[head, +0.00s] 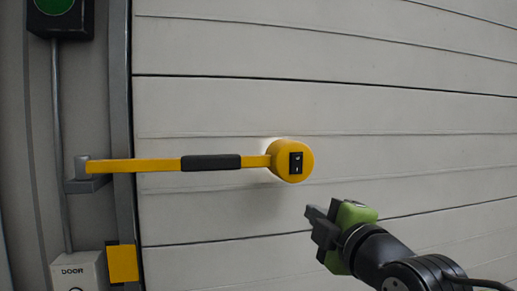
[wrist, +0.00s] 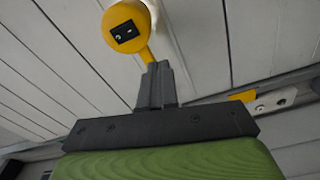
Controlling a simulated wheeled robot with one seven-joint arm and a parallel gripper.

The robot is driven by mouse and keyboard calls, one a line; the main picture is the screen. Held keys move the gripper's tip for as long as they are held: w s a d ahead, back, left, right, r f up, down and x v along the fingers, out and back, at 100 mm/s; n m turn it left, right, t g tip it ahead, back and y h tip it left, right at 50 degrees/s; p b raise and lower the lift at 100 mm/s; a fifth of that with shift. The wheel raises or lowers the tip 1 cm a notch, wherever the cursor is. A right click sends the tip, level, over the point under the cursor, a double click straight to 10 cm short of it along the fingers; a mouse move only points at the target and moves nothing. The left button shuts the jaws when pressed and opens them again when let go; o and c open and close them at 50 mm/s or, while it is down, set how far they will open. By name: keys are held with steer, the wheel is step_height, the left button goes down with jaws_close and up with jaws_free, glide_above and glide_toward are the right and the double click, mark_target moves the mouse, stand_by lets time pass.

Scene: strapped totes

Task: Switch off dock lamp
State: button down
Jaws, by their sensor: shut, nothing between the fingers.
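The dock lamp (head: 291,160) is a round yellow head on a yellow arm with a dark grip sleeve (head: 211,162), fixed to a bracket at the left. A pale glow shows on the wall behind the head. A black rocker switch (head: 296,163) sits on the face of the head. My gripper (head: 312,213) is shut and empty, below and to the right of the lamp head, apart from it in the head view. In the wrist view, the lamp head (wrist: 125,27) and its switch (wrist: 125,32) show above the closed fingertips (wrist: 158,70).
A white panelled door (head: 400,120) fills the background. At the left are a black box with a green button (head: 54,7), a grey box marked DOOR (head: 78,272) and a yellow plate (head: 122,263). The space right of the lamp head is clear.

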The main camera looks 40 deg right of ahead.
mark_target(298, 158)
steer(key=s+d+r+n+h+p, duration=0.1)
steer(key=s+r+n, duration=0.1)
steer(key=r, duration=0.3)
steer(key=shift+s+r+t, duration=0.25)
steer(key=shift+s+t, duration=0.05)
steer(key=shift+s, duration=0.25)
steer(key=shift+d, duration=0.1)
steer(key=p+x, duration=0.2)
steer(key=x, duration=0.2)
steer(key=p+x, duration=0.1)
steer(key=x, duration=0.4)
steer(key=p+x, duration=0.2)
steer(key=x, duration=0.2)
steer(key=shift+d+r+p, duration=0.15)
steer(key=shift+r+p, duration=0.15)
steer(key=shift+w+d, duration=0.2)
steer(key=shift+w, duration=0.25)
steer(key=shift+f, duration=0.1)
steer(key=shift+s, duration=0.1)
